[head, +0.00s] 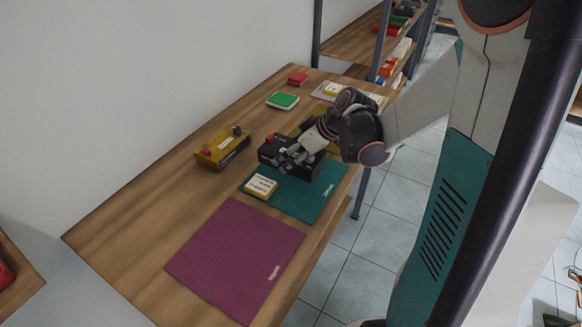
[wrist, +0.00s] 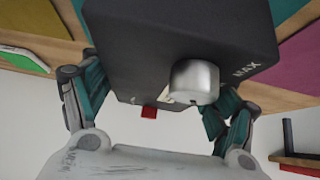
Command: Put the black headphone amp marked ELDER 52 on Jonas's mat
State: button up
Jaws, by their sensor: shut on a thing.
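My gripper (head: 290,157) is shut on a black box-shaped device (head: 273,152), whose marking I cannot read in the head view. The wrist view shows the device (wrist: 180,40) between the fingers of my gripper (wrist: 160,98), with a silver knob, a red part and the word MAX. It is at the far left part of the teal mat (head: 318,204); I cannot tell whether it touches the mat. A purple mat (head: 235,258) lies nearer and a mustard mat (head: 331,147) lies beyond, partly hidden by my arm. Their name labels are too small to read.
A yellow-and-white box (head: 260,186) lies on the teal mat's near left corner. A mustard device (head: 222,149) with knobs stands left of the mats. A green-topped box (head: 282,100) and a red box (head: 298,79) are farther back. The table's (head: 125,231) left part is clear.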

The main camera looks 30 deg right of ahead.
aim_at(317, 160)
jog(key=shift+f+b, duration=0.8)
jog(key=shift+f, duration=1.6)
jog(key=o, duration=1.9)
jog(key=p+v, duration=0.3)
jog(key=v, duration=0.9)
jog(key=shift+r+p, duration=0.1)
jog(key=shift+p, duration=0.3)
